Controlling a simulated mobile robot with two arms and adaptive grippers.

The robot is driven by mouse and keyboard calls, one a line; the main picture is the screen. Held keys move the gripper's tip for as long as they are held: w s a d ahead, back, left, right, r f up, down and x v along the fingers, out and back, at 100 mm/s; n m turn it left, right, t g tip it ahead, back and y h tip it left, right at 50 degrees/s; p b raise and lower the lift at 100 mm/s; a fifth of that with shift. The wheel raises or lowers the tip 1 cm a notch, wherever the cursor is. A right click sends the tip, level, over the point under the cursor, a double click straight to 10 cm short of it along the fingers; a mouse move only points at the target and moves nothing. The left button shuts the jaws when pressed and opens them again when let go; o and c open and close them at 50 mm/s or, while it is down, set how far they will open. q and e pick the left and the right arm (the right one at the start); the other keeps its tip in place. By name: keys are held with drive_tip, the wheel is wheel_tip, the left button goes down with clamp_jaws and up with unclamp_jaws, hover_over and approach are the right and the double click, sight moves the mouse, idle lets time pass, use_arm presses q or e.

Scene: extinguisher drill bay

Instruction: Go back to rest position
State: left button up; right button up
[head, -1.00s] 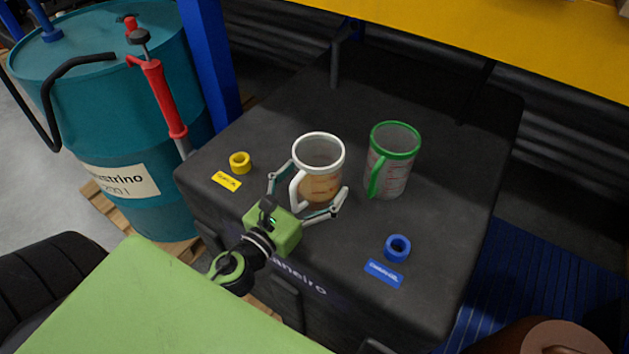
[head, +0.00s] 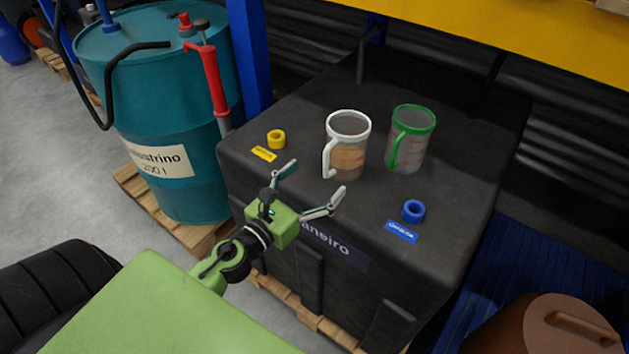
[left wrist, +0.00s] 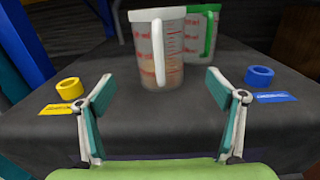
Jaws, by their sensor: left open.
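My left gripper (head: 318,182) is open and empty in front of the black case, with its fingers pointing at the white-rimmed jug. It also shows in the left wrist view (left wrist: 158,90), its two fingers spread wide. The white-rimmed clear jug (head: 349,155) holds a tan content and stands upright on the case, apart from the fingers; it also shows in the left wrist view (left wrist: 168,52). A green-rimmed clear jug (head: 412,145) stands upright to its right, partly hidden behind it in the left wrist view (left wrist: 203,20). My right gripper is not in view.
The black case top (head: 290,115) bears a yellow ring (head: 276,139) with a yellow label and a blue ring (head: 413,211) with a blue label. A teal drum (head: 185,185) with a red-handled pump stands left. A blue post (head: 248,55) rises behind. A brown lidded container (head: 540,335) is at lower right.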

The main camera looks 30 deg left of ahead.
use_arm(q)
drive_tip(key=shift+s+a+r+n+y, duration=0.1)
drive_tip(key=shift+a+r+n+y, duration=0.2)
drive_tip(key=shift+n, duration=0.7)
drive_tip(key=s+a+f+n+g+y, duration=0.2)
drive_tip(key=s+f+n+g+y, duration=0.15)
drive_tip(key=n, duration=0.85)
drive_tip(key=s+a+f+n+g+y, duration=0.25)
drive_tip(key=s+f+n+g, duration=0.2)
drive_tip(key=n, duration=0.65)
drive_tip(key=s+d+f+n+g+h, duration=0.2)
drive_tip(key=s+d+f+n+g, duration=0.1)
drive_tip(key=s+d+n, duration=0.4)
drive_tip(key=s+d+f+n+g+h, duration=0.3)
drive_tip(key=s+d, duration=0.2)
drive_tip(key=s, duration=0.3)
wheel_tip(320, 180, down, 26)
drive_tip(key=s+f+g, duration=0.1)
drive_tip(key=s+g, duration=0.1)
drive_tip(key=s, duration=0.1)
drive_tip(key=s+a+f+g, duration=0.1)
drive_tip(key=s+a+f, duration=0.1)
drive_tip(key=s+f, duration=1.4)
drive_tip(key=shift+s+a, duration=0.2)
drive_tip(key=shift+s, duration=0.1)
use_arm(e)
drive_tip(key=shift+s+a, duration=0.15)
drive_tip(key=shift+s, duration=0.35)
